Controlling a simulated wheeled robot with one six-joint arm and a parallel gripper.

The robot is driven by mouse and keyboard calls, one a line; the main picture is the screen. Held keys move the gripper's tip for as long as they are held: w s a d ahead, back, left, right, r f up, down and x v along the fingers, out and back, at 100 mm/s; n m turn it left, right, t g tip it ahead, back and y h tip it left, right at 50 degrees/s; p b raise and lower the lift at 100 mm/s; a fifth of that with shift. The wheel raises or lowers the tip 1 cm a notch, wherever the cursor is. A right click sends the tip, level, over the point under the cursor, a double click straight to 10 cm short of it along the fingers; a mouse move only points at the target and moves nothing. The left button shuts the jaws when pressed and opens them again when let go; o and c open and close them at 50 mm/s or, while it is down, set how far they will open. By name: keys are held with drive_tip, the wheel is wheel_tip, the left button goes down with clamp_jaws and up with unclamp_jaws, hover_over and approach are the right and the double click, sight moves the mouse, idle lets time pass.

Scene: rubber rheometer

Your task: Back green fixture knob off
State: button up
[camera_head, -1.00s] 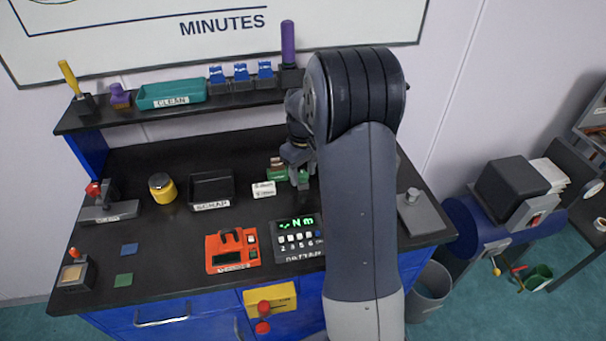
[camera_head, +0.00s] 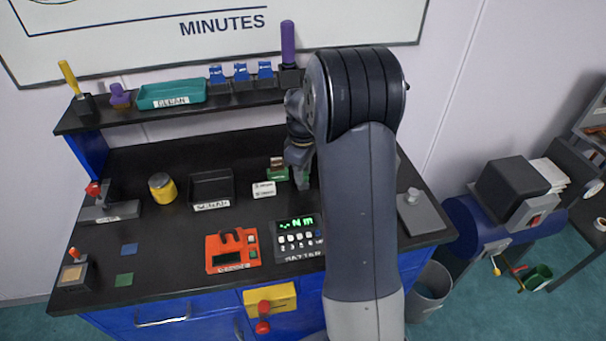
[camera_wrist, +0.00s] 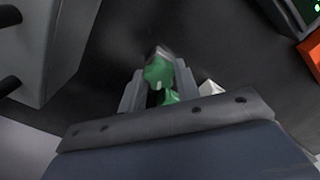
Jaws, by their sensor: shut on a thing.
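The green fixture (camera_head: 278,174) stands on the black bench top, behind the right end of the white label block, with a small brownish piece on top. My gripper (camera_head: 302,180) is just right of it, pointing down and partly hidden by my arm. In the wrist view, my gripper (camera_wrist: 158,80) is shut on a green knob (camera_wrist: 158,72) between its grey fingers. A second green part (camera_wrist: 171,97) shows just below the knob, partly covered by a finger. I cannot tell whether the knob touches the fixture.
The white label block (camera_head: 264,189) and a black scrap tray (camera_head: 211,187) lie to the left. The meter with green digits (camera_head: 297,237) and an orange device (camera_head: 232,250) are in front. A shelf (camera_head: 200,104) runs behind. A grey plate with a knob (camera_head: 418,212) is at right.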

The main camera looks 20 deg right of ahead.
drive_tip(key=shift+n, duration=0.3)
drive_tip(key=n, duration=0.4)
idle(0.5)
drive_tip(key=shift+n, duration=1)
drive_tip(key=n, duration=0.2)
drive_tip(key=shift+n, duration=0.4)
drive_tip(key=shift+n, duration=0.6)
drive_tip(key=n, duration=0.3)
